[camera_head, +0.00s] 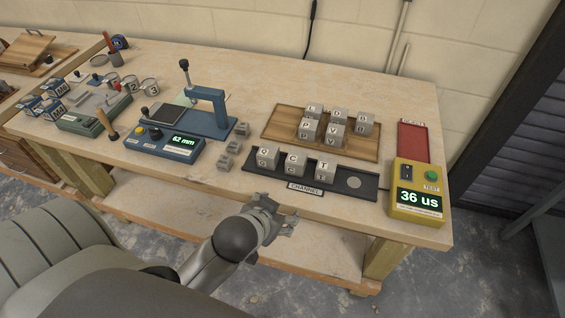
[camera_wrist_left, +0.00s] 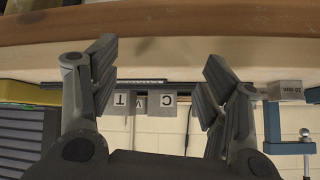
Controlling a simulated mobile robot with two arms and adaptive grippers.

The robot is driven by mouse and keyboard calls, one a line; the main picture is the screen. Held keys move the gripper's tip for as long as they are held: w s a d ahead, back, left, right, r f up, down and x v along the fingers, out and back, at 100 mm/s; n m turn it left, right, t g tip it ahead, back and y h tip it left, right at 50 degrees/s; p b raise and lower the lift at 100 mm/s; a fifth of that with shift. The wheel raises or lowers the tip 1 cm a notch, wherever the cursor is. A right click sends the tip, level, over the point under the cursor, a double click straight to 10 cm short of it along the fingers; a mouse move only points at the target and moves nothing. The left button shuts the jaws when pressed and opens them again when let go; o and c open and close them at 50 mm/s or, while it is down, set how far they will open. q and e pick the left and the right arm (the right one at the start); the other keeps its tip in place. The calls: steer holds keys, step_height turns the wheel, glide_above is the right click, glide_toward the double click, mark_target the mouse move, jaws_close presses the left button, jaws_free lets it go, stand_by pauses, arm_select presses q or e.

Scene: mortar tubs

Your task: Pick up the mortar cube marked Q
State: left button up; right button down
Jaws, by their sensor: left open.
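The mortar cube marked Q (camera_head: 267,158) is a small grey cube with a white letter tag. It stands at the left end of the black channel tray (camera_head: 340,182) in the head view, left of cube C (camera_head: 295,163) and cube T (camera_head: 325,168). My left gripper (camera_head: 281,209) is open and empty in front of the table edge, apart from the cubes. In the left wrist view the two fingers (camera_wrist_left: 160,62) are spread, with cube C (camera_wrist_left: 162,104) and cube T (camera_wrist_left: 121,99) showing upside down beyond them. Cube Q is not clearly visible there. My right gripper is not in view.
A wooden board (camera_head: 275,128) with several lettered cubes lies behind the channel. A yellow tester (camera_head: 418,192) stands right, with a red tray (camera_head: 413,142) behind it. Loose grey cubes (camera_head: 229,155) and a blue press (camera_head: 208,112) stand left.

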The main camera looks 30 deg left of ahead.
arm_select(q)
steer(key=w+d+r+m+t+h, duration=0.1)
steer(key=w+d+r+t+h, duration=0.15)
steer(key=w+r+t, duration=0.45)
steer(key=w+d+r+m+t+h, duration=0.1)
steer(key=w+d+r+t, duration=0.2)
steer(key=w+r, duration=0.65)
steer(key=s+d+r+m+g+h, duration=0.3)
steer(key=d+r+m+g+h, duration=0.55)
steer(key=d+m+h, duration=0.6)
steer(key=n+g+y, duration=0.2)
steer(key=g+y, duration=0.8)
steer(key=y, duration=0.7)
glide_toward(268, 151)
steer(key=shift+w+a+f, duration=0.1)
steer(key=shift+w+f, duration=0.25)
steer(key=shift+w, duration=0.3)
step_height(268, 151, down, 5)
steer(key=shift+r+p, duration=0.15)
steer(key=shift+p, duration=0.3)
steer(key=f, duration=0.1)
steer(key=f+p, duration=0.1)
steer(key=f, duration=0.1)
steer(key=s+f+p, duration=0.1)
steer(key=f, duration=0.1)
steer(key=shift+f, duration=0.2)
steer(key=shift+w+f, duration=0.1)
steer(key=shift+f, duration=0.2)
steer(key=shift+r, duration=0.1)
steer(key=c, duration=1.4)
